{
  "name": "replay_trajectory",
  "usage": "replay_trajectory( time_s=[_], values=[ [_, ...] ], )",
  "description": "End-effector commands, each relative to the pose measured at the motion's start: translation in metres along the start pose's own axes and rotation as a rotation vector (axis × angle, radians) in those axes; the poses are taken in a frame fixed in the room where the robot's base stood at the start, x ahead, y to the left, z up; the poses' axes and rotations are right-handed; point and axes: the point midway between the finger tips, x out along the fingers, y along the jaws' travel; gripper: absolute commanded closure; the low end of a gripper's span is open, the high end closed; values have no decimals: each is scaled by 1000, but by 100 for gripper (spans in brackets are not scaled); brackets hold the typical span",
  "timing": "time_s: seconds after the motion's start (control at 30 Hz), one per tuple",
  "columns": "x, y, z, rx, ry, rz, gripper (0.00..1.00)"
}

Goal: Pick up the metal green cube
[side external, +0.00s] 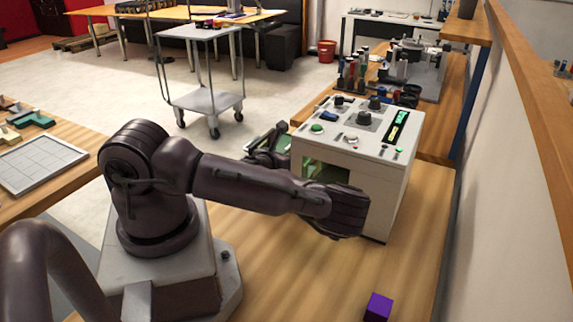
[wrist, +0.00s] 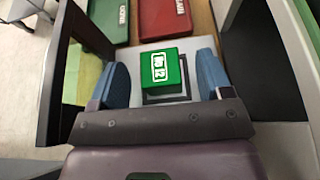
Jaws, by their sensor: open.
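The green cube (wrist: 163,68) shows in the wrist view with a white-framed marking on its top. It sits on a light plate (wrist: 195,48) with a dark square outline. My gripper (wrist: 160,63) is open, with one blue finger on each side of the cube. In the side external view my arm reaches to the front of the white machine (side external: 350,132). I cannot make out my fingertips or the green cube there.
Beyond the cube lie a green tray (wrist: 109,18) and a red tray (wrist: 164,18) with white labels. A dark-framed panel (wrist: 57,75) stands close on the left and a pale wall (wrist: 290,75) on the right. A purple cube (side external: 378,307) sits on the wooden bench.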

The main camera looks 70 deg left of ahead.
Motion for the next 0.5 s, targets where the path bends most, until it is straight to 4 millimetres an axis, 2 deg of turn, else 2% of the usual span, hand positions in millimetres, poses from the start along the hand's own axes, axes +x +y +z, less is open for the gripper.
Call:
replay_trajectory(
  time_s=[0.13, 0.37, 0.4, 0.5],
  values=[
    [16, 0, 0, 0, -1, 1, 28],
    [18, 0, 0, 0, 0, 2, 28],
    [18, 0, 0, 0, 0, 2, 30],
    [18, 0, 0, 0, 0, 2, 53]
  ],
)
